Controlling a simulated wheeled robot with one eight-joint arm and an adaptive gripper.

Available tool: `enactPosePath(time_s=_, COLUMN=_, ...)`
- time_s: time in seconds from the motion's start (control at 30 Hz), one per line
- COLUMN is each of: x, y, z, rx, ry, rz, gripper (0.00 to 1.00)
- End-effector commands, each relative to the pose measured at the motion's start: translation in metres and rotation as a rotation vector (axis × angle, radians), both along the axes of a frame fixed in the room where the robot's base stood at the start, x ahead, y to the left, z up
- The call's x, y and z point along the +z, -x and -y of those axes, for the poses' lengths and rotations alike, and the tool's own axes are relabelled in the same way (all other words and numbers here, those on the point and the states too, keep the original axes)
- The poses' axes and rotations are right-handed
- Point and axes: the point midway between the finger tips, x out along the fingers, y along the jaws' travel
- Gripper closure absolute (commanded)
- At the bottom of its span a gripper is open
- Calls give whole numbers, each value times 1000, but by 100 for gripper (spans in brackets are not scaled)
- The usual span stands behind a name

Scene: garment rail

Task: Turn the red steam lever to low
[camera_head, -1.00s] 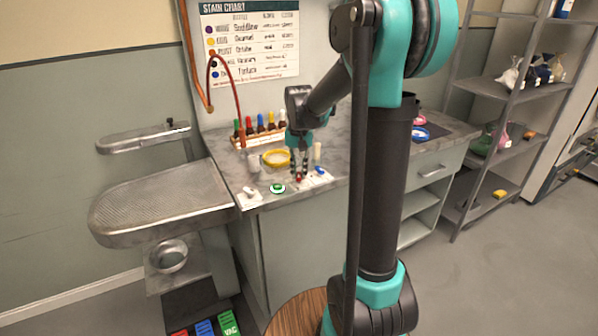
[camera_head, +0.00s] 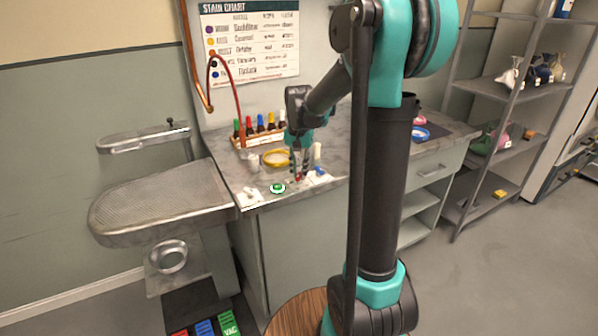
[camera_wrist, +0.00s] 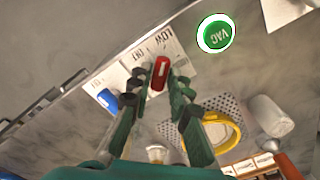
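The red steam lever (camera_wrist: 160,73) sits on a white label plate (camera_wrist: 152,56) marked LOW at its upper end in the wrist view. It lies between my gripper's fingertips (camera_wrist: 161,78), with one finger on each side. The fingers stand apart. Whether either finger touches the lever is not clear. In the head view my gripper (camera_head: 298,172) reaches down to the counter's front part, with a bit of the red lever (camera_head: 298,178) showing at its tips. Part of the plate's lettering is hidden by the fingers.
A yellow-rimmed dish (camera_head: 276,158) and a bottle rack (camera_head: 259,138) stand behind. The ironing board (camera_head: 165,198) is at left, and the counter's front edge is close.

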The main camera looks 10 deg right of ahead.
Motion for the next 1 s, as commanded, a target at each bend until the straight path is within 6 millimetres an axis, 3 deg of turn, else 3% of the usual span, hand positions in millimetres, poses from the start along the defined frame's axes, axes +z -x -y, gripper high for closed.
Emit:
enactPosePath(time_s=0.1, x=0, y=0, z=0, rx=0, ry=0, rz=0, gripper=64)
enactPosePath(time_s=0.53, x=9, y=0, z=0, rx=0, ry=0, rz=-1, gripper=64)
enactPosePath(time_s=1.0, x=94, y=1, z=0, rx=0, ry=0, rz=-1, gripper=64)
